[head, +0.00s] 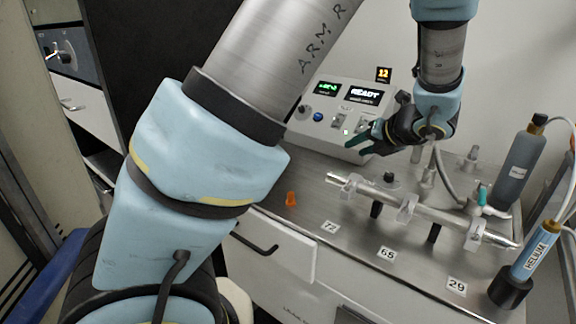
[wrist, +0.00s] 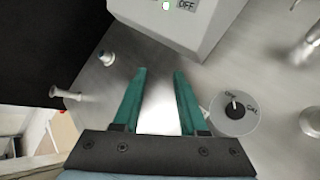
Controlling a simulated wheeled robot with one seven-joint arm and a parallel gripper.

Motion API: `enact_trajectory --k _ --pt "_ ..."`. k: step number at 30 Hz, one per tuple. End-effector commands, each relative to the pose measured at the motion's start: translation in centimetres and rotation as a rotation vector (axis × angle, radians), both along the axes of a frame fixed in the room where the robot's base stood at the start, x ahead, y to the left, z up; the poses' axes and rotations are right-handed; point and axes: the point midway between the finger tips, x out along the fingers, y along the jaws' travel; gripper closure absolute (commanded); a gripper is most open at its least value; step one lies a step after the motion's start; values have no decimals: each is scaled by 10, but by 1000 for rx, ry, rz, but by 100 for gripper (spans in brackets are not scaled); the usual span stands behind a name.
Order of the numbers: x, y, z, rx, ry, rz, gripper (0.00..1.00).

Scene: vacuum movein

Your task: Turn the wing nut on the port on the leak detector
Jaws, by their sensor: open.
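The leak detector (head: 345,112) is a pale box with lit displays, standing at the back of the metal bench. Its lower edge also shows at the top of the wrist view (wrist: 195,25). My gripper (head: 357,142) is in front of the box, above the bench. In the wrist view its two teal fingers (wrist: 160,75) stand apart with only bare bench visible between them. I cannot clearly pick out the wing nut or its port. A small metal fitting (wrist: 105,57) is left of the fingers, and another metal piece (wrist: 65,93) lies lower left; neither is clearly a wing nut.
A round OFF/CAL dial (wrist: 235,112) is close right of the fingers. A metal pipe manifold (head: 420,212) crosses the bench. A grey bottle (head: 518,165) and a helium cylinder (head: 535,252) stand at right.

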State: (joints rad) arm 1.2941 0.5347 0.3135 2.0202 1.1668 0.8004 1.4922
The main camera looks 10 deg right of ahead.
Motion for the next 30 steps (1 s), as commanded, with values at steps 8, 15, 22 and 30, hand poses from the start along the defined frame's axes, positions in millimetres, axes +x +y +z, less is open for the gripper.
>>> enact_trajectory --k 8,15,22,30 --pt "4 54 -10 -184 45 267 58" --pt "1 99 -18 -354 68 531 58" --pt "-7 141 -24 -529 70 816 58" --pt "-19 173 -28 -682 54 1083 58"
